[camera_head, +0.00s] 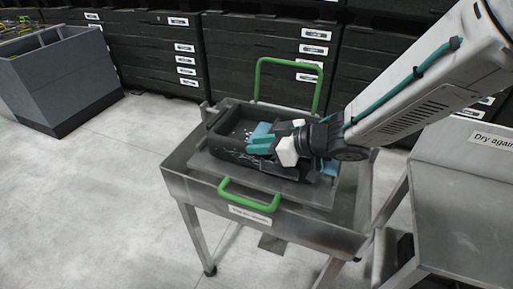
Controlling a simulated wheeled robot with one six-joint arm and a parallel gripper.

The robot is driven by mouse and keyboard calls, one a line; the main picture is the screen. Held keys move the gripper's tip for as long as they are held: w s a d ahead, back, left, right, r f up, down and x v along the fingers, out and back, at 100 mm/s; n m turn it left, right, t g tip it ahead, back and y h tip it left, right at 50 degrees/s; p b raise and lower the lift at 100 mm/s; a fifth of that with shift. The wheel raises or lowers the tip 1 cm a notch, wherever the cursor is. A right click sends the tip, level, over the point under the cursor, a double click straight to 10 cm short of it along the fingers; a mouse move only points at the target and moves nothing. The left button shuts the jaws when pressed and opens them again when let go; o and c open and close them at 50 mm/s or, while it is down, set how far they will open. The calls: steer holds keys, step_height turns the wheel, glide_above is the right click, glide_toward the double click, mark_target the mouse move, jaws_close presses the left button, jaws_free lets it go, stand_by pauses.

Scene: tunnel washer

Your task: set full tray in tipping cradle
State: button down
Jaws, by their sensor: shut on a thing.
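The tipping cradle (178,174) is a grey metal stand on legs with a sunken top and green handles at its front (247,204) and back (319,87). A dark tray (222,151) lies in the cradle's top, and whether it is fully seated I cannot tell. Small light bits and blue pieces (330,168) show in and beside the tray. My gripper (256,144), with teal fingers, reaches in from the right over the tray. It is shut on the tray, though the exact grip point is partly hidden by the wrist.
A grey table (462,200) with a "Dry again" label stands at the right, close to the cradle. A grey bin (62,80) with colourful contents stands at the left. Dark labelled drawer cabinets (150,50) line the back. The floor (90,200) at the left is clear.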

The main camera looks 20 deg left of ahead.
mark_target(304, 161)
steer(key=shift+f, duration=0.75)
steer(key=c, duration=1.3)
jaws_free()
steer(key=shift+o, duration=0.2)
steer(key=shift+d, duration=0.1)
steer(key=v, duration=1.2)
